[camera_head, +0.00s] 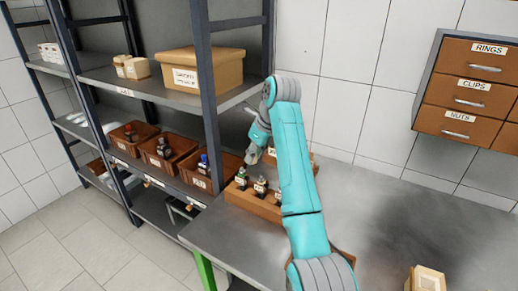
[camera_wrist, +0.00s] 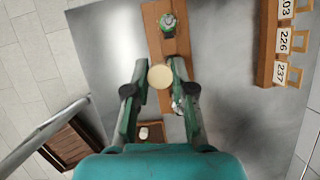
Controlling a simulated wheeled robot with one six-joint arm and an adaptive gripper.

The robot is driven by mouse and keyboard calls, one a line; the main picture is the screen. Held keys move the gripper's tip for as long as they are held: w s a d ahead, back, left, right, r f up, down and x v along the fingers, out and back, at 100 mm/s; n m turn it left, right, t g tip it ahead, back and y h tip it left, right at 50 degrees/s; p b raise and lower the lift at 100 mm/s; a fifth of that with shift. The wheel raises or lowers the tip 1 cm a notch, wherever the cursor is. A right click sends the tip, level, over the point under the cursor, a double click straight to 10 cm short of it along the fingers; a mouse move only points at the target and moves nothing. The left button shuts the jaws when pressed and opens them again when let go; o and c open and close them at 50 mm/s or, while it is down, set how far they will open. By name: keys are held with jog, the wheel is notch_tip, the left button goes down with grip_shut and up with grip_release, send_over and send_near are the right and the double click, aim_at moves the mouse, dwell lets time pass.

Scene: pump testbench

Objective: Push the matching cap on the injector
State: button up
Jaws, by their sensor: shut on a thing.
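My gripper (camera_wrist: 156,70) is shut on a round cream cap (camera_wrist: 160,77), held between its fingertips. The wooden rack (camera_wrist: 153,42) lies below it in the wrist view. An injector with a green ring (camera_wrist: 168,22) stands near the rack's far end. Another injector (camera_wrist: 177,106) is partly hidden by the right finger. In the head view my gripper (camera_head: 252,154) is just above the rack (camera_head: 250,203), where dark injectors (camera_head: 260,186) stand upright in a row. The cap cannot be made out there, and whether it touches an injector cannot be told.
Shelves at left hold brown bins (camera_head: 200,181) with red, dark and blue-topped parts, and a cardboard box (camera_head: 215,70). Drawers (camera_head: 470,90) labelled RINGS, CLIPS and NUTS hang at right. Numbered tags (camera_wrist: 284,42) line a wooden board. The grey table (camera_head: 400,235) is mostly clear at right.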

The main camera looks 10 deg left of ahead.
aim_at(262, 176)
jog(key=shift+w+d+r+m, duration=0.15)
jog(key=shift+w+d+r, duration=0.15)
jog(key=shift+d, duration=0.2)
jog(key=shift+w+d+r+m, duration=0.15)
jog(key=shift+w+d+r, duration=0.05)
jog(key=shift+w+d, duration=0.2)
jog(key=shift+d+f, duration=0.2)
jog(key=shift+f, duration=2.85)
jog(key=shift+f, duration=0.85)
dwell(1.6)
jog(key=o, duration=1.7)
jog(key=shift+r, duration=0.25)
